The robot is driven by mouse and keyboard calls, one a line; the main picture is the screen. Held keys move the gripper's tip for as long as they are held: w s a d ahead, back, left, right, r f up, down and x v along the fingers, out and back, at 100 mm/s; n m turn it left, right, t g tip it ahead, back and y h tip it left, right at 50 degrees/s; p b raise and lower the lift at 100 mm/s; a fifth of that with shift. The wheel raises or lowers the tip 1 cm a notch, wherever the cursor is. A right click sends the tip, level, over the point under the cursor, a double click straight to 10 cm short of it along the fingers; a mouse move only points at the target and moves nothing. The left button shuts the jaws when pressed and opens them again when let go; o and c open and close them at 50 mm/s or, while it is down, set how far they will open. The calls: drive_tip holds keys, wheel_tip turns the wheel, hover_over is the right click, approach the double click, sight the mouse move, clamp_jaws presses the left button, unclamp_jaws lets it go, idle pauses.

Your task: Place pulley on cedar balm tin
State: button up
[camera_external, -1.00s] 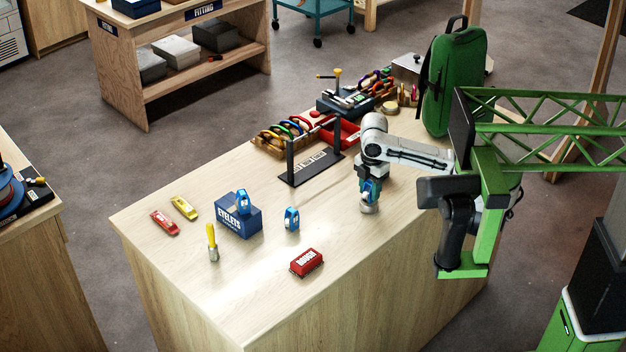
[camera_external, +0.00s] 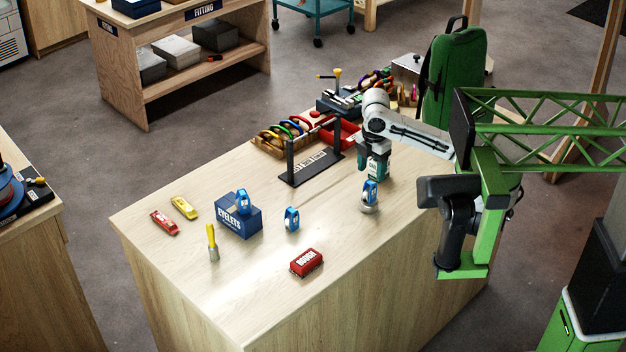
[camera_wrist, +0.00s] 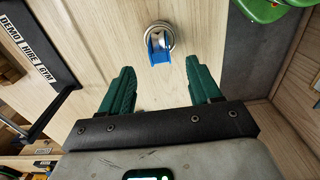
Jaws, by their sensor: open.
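A blue pulley (camera_external: 370,190) stands upright on a small round silver tin (camera_external: 369,209) near the table's right edge. I cannot read the tin's label. My gripper (camera_external: 374,178) is open and empty, behind and above the pulley in the external view. Its two green fingers (camera_wrist: 166,76) are spread wide in the wrist view, with clear space between them and the pulley.
Other blue pulleys are on the EYELETS box (camera_external: 238,222) and the tabletop (camera_external: 292,219). A red brush block (camera_external: 306,262) lies in front. A black rack (camera_external: 315,165) stands left of my gripper, and a green backpack (camera_external: 452,85) stands behind.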

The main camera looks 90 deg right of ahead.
sight(371, 182)
drive_tip(key=shift+r, duration=2.3)
